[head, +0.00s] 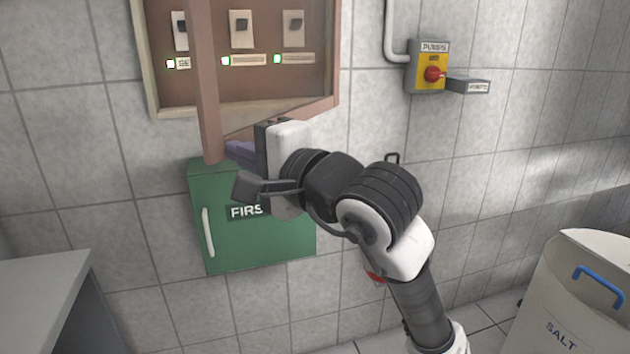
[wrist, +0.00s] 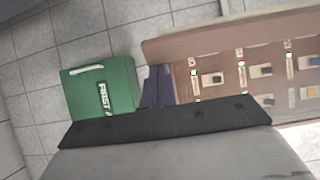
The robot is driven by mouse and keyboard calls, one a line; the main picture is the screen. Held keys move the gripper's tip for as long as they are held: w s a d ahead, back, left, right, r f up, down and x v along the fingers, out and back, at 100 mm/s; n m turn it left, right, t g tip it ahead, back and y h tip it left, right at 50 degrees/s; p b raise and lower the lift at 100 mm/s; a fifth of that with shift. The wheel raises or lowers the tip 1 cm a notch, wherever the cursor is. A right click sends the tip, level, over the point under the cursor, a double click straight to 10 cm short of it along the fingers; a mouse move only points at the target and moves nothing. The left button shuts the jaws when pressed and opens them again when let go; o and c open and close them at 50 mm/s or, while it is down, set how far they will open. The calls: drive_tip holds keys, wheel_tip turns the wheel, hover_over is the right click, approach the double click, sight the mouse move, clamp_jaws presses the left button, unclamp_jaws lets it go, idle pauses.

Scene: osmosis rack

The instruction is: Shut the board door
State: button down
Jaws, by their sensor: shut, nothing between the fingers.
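The board (head: 333,40) is a wooden-framed brown panel on the tiled wall, with several switches and green lights. Its brown-framed door (head: 205,80) stands ajar, its free upright out from the wall in front of the board and its bottom rail running back to the board's lower right corner. My gripper (head: 238,150) has purple fingers, shut and empty, beside the door's lower free corner; I cannot tell whether they touch it. In the wrist view the fingers (wrist: 158,88) lie left of the brown door frame (wrist: 220,36), with the switches to the right.
A green first-aid box (head: 262,245) hangs just below the board and gripper. A yellow pump switch (head: 428,68) with a grey conduit is on the wall to the right. A salt bin (head: 565,300) stands lower right, and a grey surface (head: 40,300) lower left.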

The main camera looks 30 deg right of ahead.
drive_tip(key=b+x, duration=0.2)
drive_tip(key=x, duration=2.3)
drive_tip(key=shift+w, duration=0.4)
drive_tip(key=shift+d, duration=0.15)
